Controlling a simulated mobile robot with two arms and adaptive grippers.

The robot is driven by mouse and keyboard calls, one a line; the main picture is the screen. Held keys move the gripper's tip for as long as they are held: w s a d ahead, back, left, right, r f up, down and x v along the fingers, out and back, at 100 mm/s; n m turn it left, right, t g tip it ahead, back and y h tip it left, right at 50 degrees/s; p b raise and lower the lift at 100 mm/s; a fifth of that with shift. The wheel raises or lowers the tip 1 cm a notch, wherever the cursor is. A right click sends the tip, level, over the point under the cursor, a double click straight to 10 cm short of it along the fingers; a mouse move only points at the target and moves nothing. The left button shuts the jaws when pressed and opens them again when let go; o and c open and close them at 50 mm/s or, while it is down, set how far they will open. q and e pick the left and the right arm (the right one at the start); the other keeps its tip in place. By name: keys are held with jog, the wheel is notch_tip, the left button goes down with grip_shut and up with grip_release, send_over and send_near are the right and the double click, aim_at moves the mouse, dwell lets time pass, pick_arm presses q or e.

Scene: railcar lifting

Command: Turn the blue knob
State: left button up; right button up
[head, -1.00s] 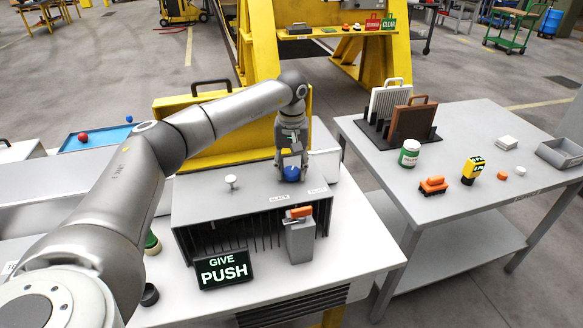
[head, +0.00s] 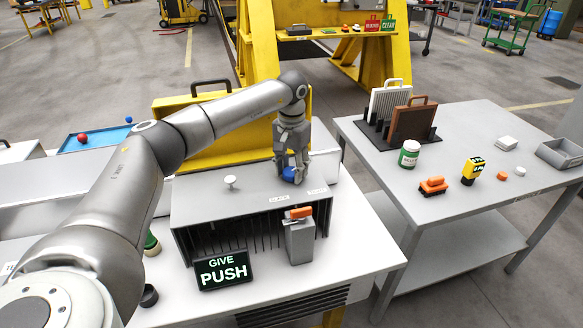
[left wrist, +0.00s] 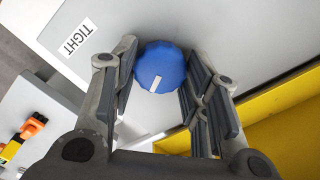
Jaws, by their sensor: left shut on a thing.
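The blue knob (head: 289,174) sits on top of the grey cabinet (head: 200,192), near its right end. In the left wrist view the knob (left wrist: 160,68) shows a white pointer mark on its face. My left gripper (head: 291,172) points down at the knob, with its fingers on either side of it. In the left wrist view my left gripper (left wrist: 158,85) is closed around the knob's sides. A "TIGHT" label (left wrist: 77,37) lies on the cabinet top beside the knob. My right gripper is not in view.
A sign reading "GIVE PUSH" (head: 223,270) and a grey post with an orange top (head: 299,238) stand before the cabinet. A white knob (head: 230,181) is left on its top. A yellow panel (head: 225,150) rises behind. A side table (head: 460,225) holds several items.

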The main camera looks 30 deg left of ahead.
aim_at(292, 171)
pick_arm(q)
jog(key=shift+w+r, duration=0.1)
jog(key=shift+r, duration=0.05)
jog(key=o, duration=1)
notch_tip(292, 171, up, 12)
jog(key=shift+f, duration=0.1)
dwell(0.4)
